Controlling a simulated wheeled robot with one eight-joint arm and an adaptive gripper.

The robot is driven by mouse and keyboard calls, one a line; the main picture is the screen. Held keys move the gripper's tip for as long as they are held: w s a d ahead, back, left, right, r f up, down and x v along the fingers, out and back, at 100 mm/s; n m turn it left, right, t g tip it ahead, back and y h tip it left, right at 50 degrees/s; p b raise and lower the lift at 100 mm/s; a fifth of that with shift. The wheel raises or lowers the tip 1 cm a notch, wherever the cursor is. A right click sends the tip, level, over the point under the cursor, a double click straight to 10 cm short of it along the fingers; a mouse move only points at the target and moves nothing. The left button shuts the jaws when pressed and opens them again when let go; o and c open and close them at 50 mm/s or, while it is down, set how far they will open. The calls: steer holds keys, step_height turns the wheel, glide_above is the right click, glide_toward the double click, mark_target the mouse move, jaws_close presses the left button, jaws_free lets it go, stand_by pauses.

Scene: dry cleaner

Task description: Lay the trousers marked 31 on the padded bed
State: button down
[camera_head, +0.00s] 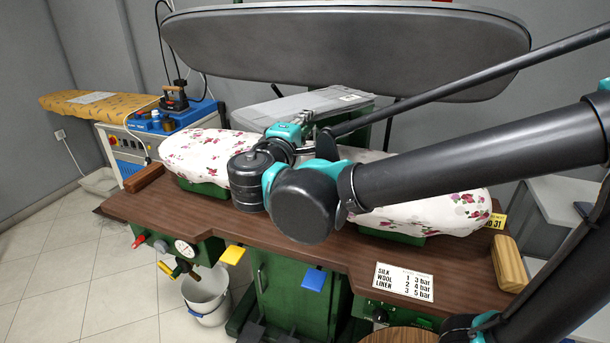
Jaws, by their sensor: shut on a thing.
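The padded bed (209,150) has a white cover with red flowers and lies along the brown worktop. My arm hides its middle. A light grey, flat, folded-looking piece (275,115) with a small pale label lies behind the bed, at the top of a green part. I cannot tell for certain that it is the trousers; its label is too small to read. My gripper (325,100) reaches back over the bed to this grey piece and is shut on it, its fingertips partly hidden. A yellow tag reading 31 (495,222) shows at the bed's right end.
A large dark press head (345,45) is raised above the back of the bed. A wooden block (509,264) and a bar-setting card (404,282) lie at the worktop's right. An ironing station with an iron (174,98) stands at left. A bucket (207,295) is below.

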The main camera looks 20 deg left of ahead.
step_height(320, 180, down, 19)
steer(key=c, duration=1.4)
jaws_free()
steer(key=shift+r, duration=0.1)
steer(key=shift+c, duration=0.2)
steer(key=shift+s, duration=0.15)
